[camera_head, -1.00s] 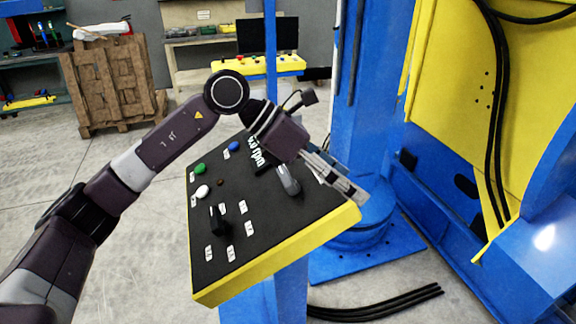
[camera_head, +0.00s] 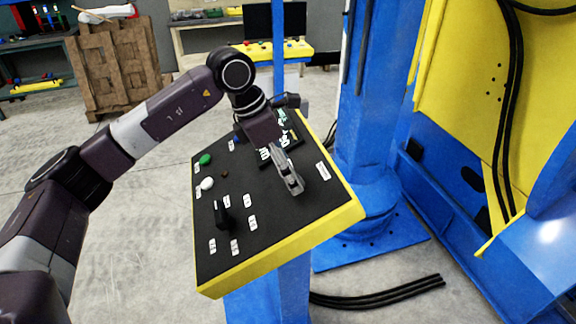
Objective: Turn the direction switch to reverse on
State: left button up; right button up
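The control panel (camera_head: 265,225) has a black face with a yellow rim. A black lever knob (camera_head: 222,214) stands on its lower left part, with several small white labels around it, too small to read. I cannot tell whether this knob is the direction switch; another control may be hidden under my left gripper. My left gripper (camera_head: 291,183) is over the panel's right half, up and right of the knob and apart from it. Its grey fingers look close together, but the view hides whether they are shut or hold anything. My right gripper is not in view.
Green (camera_head: 205,159), white (camera_head: 207,183) and blue (camera_head: 239,138) buttons sit on the panel's left and upper part. A digital display (camera_head: 283,140) is partly behind my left wrist. A blue column (camera_head: 365,110) and yellow machine (camera_head: 470,90) stand to the right.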

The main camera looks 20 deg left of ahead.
pick_arm(q)
jog(key=shift+d+f, duration=0.1)
jog(key=shift+f, duration=0.05)
jog(key=c, duration=1.2)
jog(key=shift+o, duration=0.2)
jog(key=shift+f+m+b, duration=0.15)
jog(key=shift+m+b, duration=0.65)
jog(key=shift+b, duration=0.35)
jog(key=m+b, duration=0.4)
jog(key=m, duration=0.1)
jog(key=shift+t+b, duration=0.4)
jog(key=m+b, duration=0.3)
jog(key=m, duration=0.2)
jog(key=shift+s, duration=0.1)
jog(key=m+b, duration=0.1)
jog(key=m, duration=0.2)
jog(key=shift+t, duration=0.3)
jog(key=shift+m+b, duration=0.7)
jog(key=shift+m, duration=0.8)
jog(key=shift+r, duration=0.2)
